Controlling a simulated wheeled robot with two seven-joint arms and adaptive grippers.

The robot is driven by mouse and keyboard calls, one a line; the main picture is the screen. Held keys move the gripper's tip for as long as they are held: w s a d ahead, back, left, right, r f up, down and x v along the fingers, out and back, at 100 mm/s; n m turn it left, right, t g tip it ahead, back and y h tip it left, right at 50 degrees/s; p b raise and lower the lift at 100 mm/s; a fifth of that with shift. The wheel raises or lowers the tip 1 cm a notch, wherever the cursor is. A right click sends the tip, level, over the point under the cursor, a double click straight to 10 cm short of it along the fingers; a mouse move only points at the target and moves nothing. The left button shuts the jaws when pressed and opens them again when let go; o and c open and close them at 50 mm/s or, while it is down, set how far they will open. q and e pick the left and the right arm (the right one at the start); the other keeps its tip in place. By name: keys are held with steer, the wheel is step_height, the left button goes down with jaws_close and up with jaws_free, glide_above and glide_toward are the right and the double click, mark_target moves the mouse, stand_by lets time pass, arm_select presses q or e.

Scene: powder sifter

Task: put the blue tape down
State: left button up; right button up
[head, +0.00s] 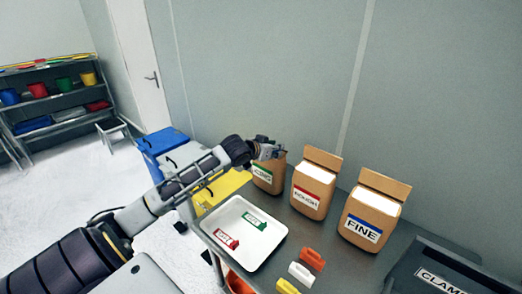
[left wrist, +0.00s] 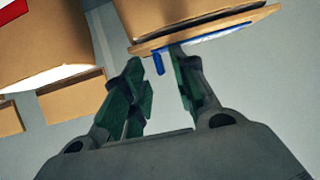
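The blue tape (left wrist: 205,38) shows in the left wrist view as a thin strip along the top edge of a brown bag, with a short end (left wrist: 158,65) hanging between my fingertips. My left gripper (head: 272,150) is at the top of the green-labelled bag (head: 266,177) in the head view and hides much of that top. In the left wrist view the left gripper's (left wrist: 155,65) green fingers stand apart on either side of the tape's end; I see no clear grip on it. The tape cannot be made out in the head view. My right gripper is not in view.
A white tray (head: 262,258) holds a red and a green card. Orange, white and yellow clamp-like pieces lie near it. A dark CLAMP bin (head: 410,270) is at lower right.

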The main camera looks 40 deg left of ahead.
arm_select(q)
steer(key=v, duration=1.1)
steer(key=shift+s, duration=0.25)
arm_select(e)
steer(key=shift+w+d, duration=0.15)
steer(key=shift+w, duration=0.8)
arm_select(q)
steer(key=shift+r, duration=0.1)
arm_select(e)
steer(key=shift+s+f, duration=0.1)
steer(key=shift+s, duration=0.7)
arm_select(q)
steer(key=shift+r, duration=0.1)
